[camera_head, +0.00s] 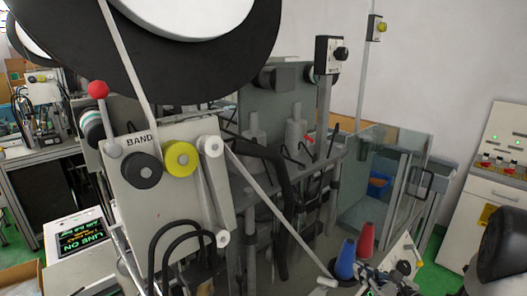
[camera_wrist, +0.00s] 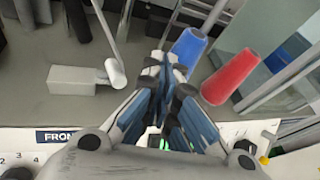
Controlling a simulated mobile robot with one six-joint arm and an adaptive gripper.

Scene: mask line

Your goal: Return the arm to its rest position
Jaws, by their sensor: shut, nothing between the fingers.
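My gripper (camera_wrist: 165,68) shows in the wrist view with its blue-and-white fingers together and nothing between them. Its tips are beside a blue cone (camera_wrist: 188,47) in that picture; I cannot tell whether they touch it. A red cone (camera_wrist: 231,76) stands to the right of the blue one. In the head view the blue cone (camera_head: 345,262) and red cone (camera_head: 366,240) are at the lower right, and my gripper is partly visible just beside them. A dark rounded part of my arm is at the right edge.
A machine with a panel marked BAND (camera_head: 125,185) and a large dark reel (camera_head: 150,70) fills the left and middle. A clear-walled enclosure (camera_head: 385,185) is behind the cones. A white block with a roller (camera_wrist: 78,78) lies left of my fingers. A control cabinet (camera_head: 490,205) stands right.

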